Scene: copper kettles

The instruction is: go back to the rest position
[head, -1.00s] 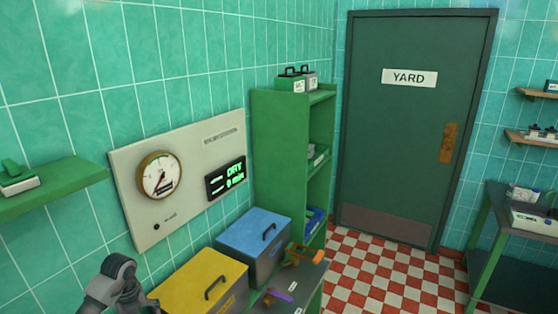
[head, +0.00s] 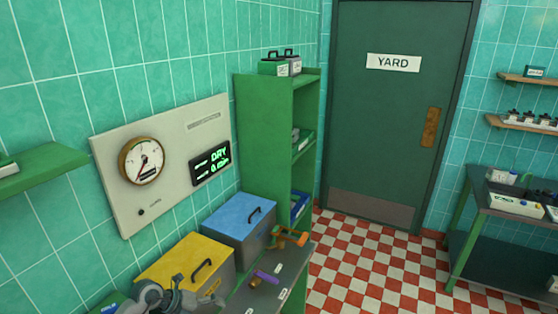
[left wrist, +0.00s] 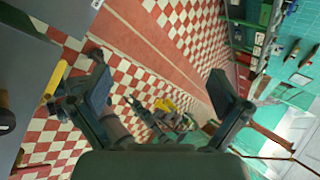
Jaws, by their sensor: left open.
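My left gripper (left wrist: 160,82) shows in the left wrist view with its two dark fingers spread wide apart. The space between the fingers is empty, with the red and white checkered floor behind it. In the head view only a grey part of my left arm shows at the bottom left, in front of the yellow box (head: 190,262). The fingertips cannot be made out there. My right gripper is in neither view.
A blue lidded box (head: 238,222) stands beside the yellow one. An orange tool (head: 290,237) and a purple-handled tool (head: 266,277) lie on the dark bench. A green shelf unit (head: 270,150) stands behind. Checkered floor (head: 365,265) is clear before the YARD door (head: 395,130).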

